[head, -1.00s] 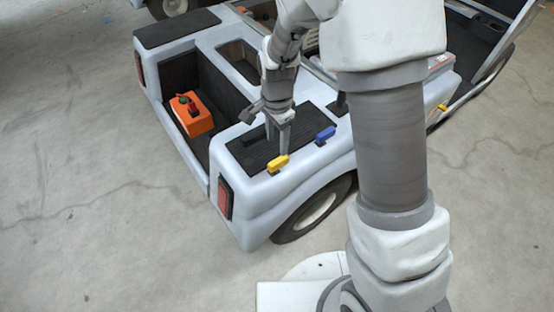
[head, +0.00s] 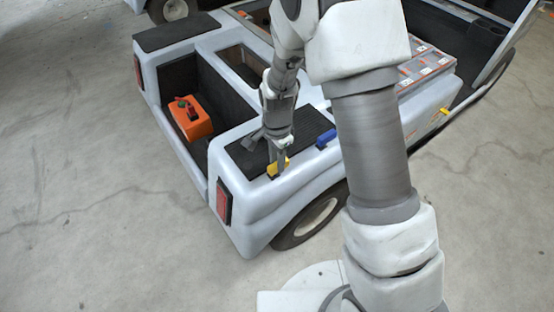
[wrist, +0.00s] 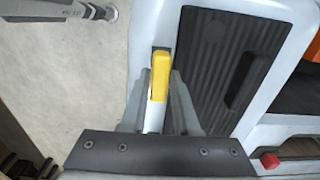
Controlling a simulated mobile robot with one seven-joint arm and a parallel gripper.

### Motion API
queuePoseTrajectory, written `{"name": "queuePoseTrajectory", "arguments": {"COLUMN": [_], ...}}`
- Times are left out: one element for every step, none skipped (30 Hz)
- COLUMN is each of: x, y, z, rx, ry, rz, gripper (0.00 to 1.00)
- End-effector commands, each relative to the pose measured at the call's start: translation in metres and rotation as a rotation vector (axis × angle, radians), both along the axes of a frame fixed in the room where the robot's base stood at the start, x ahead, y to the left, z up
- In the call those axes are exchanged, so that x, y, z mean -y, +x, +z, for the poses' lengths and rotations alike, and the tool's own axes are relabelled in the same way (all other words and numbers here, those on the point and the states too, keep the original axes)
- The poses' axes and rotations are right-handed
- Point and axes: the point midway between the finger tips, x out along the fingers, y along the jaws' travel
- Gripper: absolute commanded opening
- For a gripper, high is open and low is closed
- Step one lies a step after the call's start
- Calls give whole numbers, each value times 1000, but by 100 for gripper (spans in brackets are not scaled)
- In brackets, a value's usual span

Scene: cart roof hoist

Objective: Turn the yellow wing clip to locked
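The yellow wing clip (head: 273,169) sits on the pale cart's near rim, beside a black ribbed panel (head: 250,155). In the wrist view the yellow clip (wrist: 160,76) is upright in the picture, its long side in line with the fingers. My gripper (head: 280,163) points down at the clip. In the wrist view my gripper (wrist: 160,92) is open, with one finger on each side of the clip. Small gaps seem to show, but I cannot tell whether a finger touches it. A blue clip (head: 326,139) sits farther right on the same rim.
A black raised handle (wrist: 240,84) lies on the ribbed panel. A bay of grey blocks (head: 425,66) and a small yellow part (head: 444,111) are at right. The floor at left is clear.

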Motion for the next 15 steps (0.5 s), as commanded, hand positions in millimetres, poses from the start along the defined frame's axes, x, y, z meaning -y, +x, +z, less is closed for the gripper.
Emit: {"name": "queuePoseTrajectory", "arguments": {"x": [0, 0, 0, 0, 0, 0, 0, 0, 0, 0, 0, 0, 0, 0, 0], "y": [0, 0, 0, 0, 0, 0, 0, 0, 0, 0, 0, 0, 0, 0, 0], "z": [0, 0, 0, 0, 0, 0, 0, 0, 0, 0, 0, 0, 0, 0, 1], "rx": [0, 0, 0, 0, 0, 0, 0, 0, 0, 0, 0, 0, 0, 0, 0], "ry": [0, 0, 0, 0, 0, 0, 0, 0, 0, 0, 0, 0, 0, 0, 0], "rz": [0, 0, 0, 0, 0, 0, 0, 0, 0, 0, 1, 3, 5, 8, 15], "gripper": [18, 12, 5, 0, 0, 0, 0, 0, 0, 0, 0, 0, 0, 0, 0]}}
